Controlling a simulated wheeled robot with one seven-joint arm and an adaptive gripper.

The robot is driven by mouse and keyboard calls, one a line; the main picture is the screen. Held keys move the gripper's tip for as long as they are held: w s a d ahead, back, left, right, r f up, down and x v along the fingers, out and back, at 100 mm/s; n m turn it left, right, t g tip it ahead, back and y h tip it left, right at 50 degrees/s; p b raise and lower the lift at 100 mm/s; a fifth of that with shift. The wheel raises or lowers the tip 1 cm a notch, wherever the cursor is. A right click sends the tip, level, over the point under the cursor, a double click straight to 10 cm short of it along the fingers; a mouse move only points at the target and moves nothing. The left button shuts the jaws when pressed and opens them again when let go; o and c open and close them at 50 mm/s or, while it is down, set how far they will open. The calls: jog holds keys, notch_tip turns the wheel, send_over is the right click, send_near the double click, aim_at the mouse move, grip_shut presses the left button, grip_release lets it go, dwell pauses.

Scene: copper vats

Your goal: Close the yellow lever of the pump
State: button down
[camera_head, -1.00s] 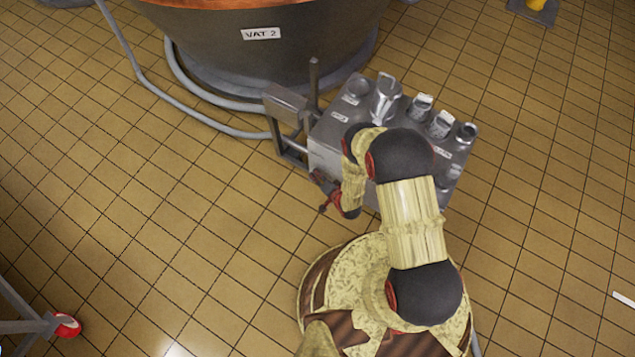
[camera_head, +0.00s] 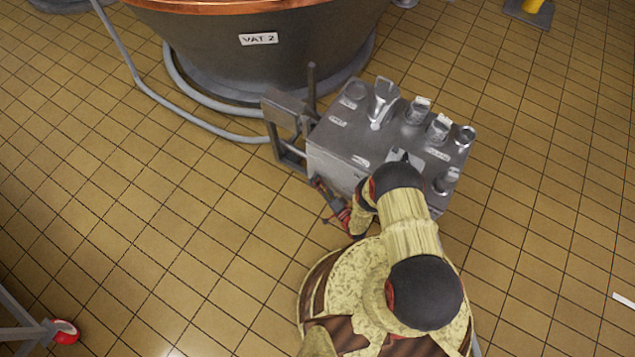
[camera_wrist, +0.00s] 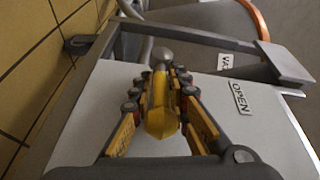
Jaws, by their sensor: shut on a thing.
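In the wrist view the yellow lever (camera_wrist: 161,115), with a grey rounded knob at its far end, lies between the two fingers of my gripper (camera_wrist: 159,82). The gripper is shut on it. A label reading OPEN (camera_wrist: 240,97) is on the pale grey surface to the right of the lever. In the head view my gripper (camera_head: 328,198) is low at the left front side of the grey metal unit (camera_head: 345,152). The lever cannot be made out there, and my arm covers part of the unit's front. I cannot tell which part is the pump body.
A grey frame (camera_head: 289,124) with an upright post stands at the unit's left. VAT 2 (camera_head: 265,70) is behind, with a grey hose (camera_head: 180,112) on the floor. Several metal fittings stand on the unit's top. A red-wheeled stand (camera_head: 64,331) is at lower left.

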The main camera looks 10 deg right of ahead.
jog(key=shift+w+r+t+y, duration=0.25)
jog(key=shift+w+t+y, duration=0.05)
jog(key=shift+w+t, duration=0.1)
dwell(0.3)
jog(key=c, duration=1.9)
grip_release()
jog(key=shift+o, duration=0.4)
jog(key=shift+s+f, duration=0.1)
jog(key=shift+s, duration=0.15)
